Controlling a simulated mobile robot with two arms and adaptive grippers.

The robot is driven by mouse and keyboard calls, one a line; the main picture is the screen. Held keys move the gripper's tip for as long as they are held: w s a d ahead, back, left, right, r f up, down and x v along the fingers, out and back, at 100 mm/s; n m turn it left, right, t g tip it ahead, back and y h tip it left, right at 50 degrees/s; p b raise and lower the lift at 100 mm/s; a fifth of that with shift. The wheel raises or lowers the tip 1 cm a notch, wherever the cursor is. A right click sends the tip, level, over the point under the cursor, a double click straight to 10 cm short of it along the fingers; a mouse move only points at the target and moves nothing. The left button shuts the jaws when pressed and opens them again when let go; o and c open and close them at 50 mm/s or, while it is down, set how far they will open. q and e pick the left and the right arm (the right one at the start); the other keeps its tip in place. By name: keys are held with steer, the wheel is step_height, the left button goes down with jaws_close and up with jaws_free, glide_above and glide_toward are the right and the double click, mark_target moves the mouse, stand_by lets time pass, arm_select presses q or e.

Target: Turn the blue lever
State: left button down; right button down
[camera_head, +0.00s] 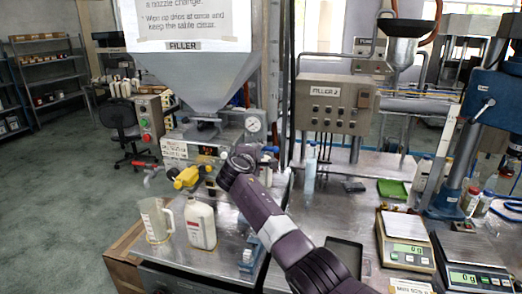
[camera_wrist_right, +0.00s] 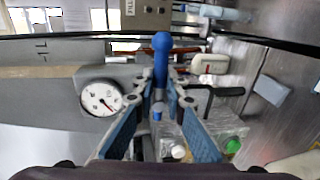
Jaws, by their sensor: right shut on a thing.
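The blue lever (camera_wrist_right: 161,55) stands between the fingertips of my right gripper (camera_wrist_right: 161,92) in the right wrist view. The fingers are closed in around its lower part, and its rounded blue top sticks out beyond them. In the head view my right arm reaches in from the lower right to the filler machine. My right gripper (camera_head: 238,165) is at the machine's front there, with its fingertips largely hidden by the wrist. A small blue bit (camera_head: 271,149) shows just right of the wrist. My left gripper is not in view.
A pressure gauge (camera_head: 252,124) sits just above my right gripper. A yellow valve part (camera_head: 186,177) and a red handle (camera_head: 150,168) are to its left. A clear jug (camera_head: 154,222) and a white bottle (camera_head: 201,225) stand on the metal table. Two scales (camera_head: 405,252) are at right.

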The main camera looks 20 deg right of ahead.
steer(key=shift+d, duration=0.1)
steer(key=c, duration=2)
jaws_free()
steer(key=shift+o, duration=0.2)
steer(key=v, duration=1.2)
